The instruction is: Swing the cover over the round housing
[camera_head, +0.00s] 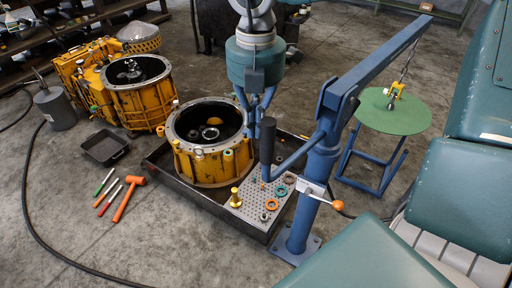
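The round housing (203,165) is a yellow open-topped drum with a grey rim, standing in a dark tray at the middle. The cover (413,118) is a green disc hung by a yellow clamp from the hook of a blue jib crane (378,67), at the right over a blue stand. I cannot tell whether it touches the stand. A black upright handle (267,142) joins the crane post by a blue bar. My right gripper (256,115) points down just above the handle's top, its two blue fingers apart with a gap between. My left gripper is not in view.
A pegboard plate (248,206) with several rings lies on the tray's right side. A second yellow housing (140,100), a black pan (103,148) and an orange mallet (127,198) stand or lie at the left. A dark hose crosses the floor.

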